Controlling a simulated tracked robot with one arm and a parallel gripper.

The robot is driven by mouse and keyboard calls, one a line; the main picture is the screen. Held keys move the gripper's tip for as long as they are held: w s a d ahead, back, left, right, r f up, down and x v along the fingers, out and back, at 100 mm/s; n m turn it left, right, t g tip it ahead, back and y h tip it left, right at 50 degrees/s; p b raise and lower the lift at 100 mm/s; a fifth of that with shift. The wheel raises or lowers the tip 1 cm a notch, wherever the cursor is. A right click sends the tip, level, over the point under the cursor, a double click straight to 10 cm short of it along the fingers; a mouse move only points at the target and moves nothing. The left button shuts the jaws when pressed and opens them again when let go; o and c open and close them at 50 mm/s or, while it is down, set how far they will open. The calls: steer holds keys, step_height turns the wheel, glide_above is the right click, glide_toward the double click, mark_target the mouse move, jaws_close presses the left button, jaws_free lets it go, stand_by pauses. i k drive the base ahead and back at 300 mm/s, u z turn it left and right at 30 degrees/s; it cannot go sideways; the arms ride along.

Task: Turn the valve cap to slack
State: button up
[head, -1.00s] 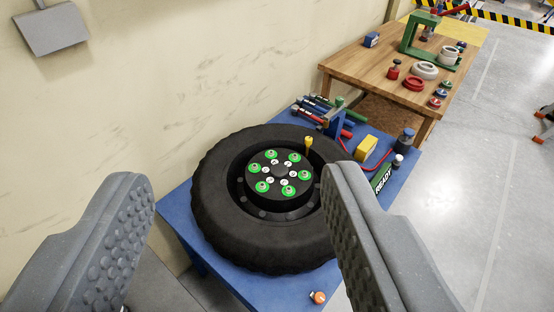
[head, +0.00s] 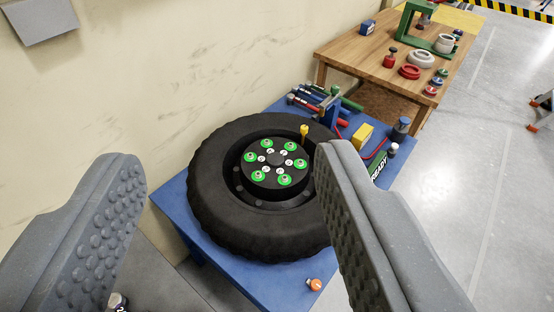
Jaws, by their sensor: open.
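A yellow valve cap (head: 304,130) stands upright at the far right of the wheel's rim, beside the black hub. The wheel with its black tyre (head: 215,215) lies flat on a blue table (head: 180,217). Its hub (head: 276,170) carries several green-ringed studs and small white marks. My gripper (head: 226,160) is open and empty, its two grey textured fingers wide apart in front of the wheel. The right finger covers part of the tyre's right side. The cap is beyond the fingertips, not touched.
Behind the wheel lie coloured tools (head: 318,100), a yellow box (head: 362,136) with a red hose, and a green READY sign (head: 378,169). An orange-topped piece (head: 314,285) sits at the front table edge. A wooden table (head: 385,67) stands behind. A wall is left; open floor is right.

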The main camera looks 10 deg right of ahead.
mark_target(304, 128)
steer(key=z, duration=0.45)
steer(key=k, duration=0.4)
steer(key=z, duration=0.75)
steer(key=k, duration=0.9)
steer(key=z, duration=0.7)
steer(key=i, duration=1.9)
steer(key=u, duration=0.65)
steer(key=i, duration=1.25)
steer(key=u, duration=1.4)
steer(key=i, duration=1.05)
steer(key=u, duration=0.7)
